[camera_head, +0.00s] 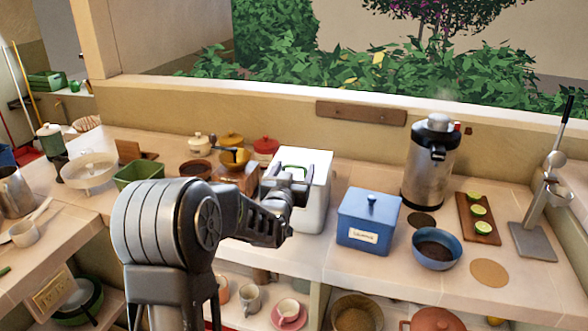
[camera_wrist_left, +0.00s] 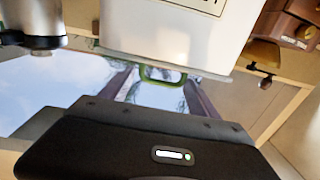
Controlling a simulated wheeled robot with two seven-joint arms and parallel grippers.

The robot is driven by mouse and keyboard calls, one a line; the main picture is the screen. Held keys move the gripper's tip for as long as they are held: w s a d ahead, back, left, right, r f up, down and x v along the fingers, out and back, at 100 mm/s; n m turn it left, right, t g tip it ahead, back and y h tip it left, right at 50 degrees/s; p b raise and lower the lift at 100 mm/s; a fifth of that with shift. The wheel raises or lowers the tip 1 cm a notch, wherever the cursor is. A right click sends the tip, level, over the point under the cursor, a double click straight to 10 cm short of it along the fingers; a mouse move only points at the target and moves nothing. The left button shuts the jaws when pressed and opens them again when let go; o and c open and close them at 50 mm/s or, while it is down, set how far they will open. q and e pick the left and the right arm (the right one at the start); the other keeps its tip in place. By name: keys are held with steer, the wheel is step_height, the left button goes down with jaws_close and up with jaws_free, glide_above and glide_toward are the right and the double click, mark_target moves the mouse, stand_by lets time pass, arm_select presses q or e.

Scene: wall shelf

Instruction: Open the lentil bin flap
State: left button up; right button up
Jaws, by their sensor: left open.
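The lentil bin appears to be the white box (camera_head: 318,205) on the counter, with a green handle (camera_head: 293,168) on its top. In the left wrist view the white bin (camera_wrist_left: 160,35) fills the upper middle, and its green handle (camera_wrist_left: 163,80) hangs at its edge. My left gripper (camera_head: 291,177) is at the bin's top and hides part of it. In the left wrist view the left gripper (camera_wrist_left: 158,92) is open, with the green handle showing between its fingers. Whether it touches the handle I cannot tell. My right gripper is not in view.
A blue lidded box (camera_head: 365,222) and a blue bowl (camera_head: 437,250) stand right of the bin, with a steel dispenser (camera_head: 428,170) behind. Cups (camera_head: 288,313) sit on the shelf below.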

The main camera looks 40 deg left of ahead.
arm_select(q)
jaws_close()
stand_by(0.8)
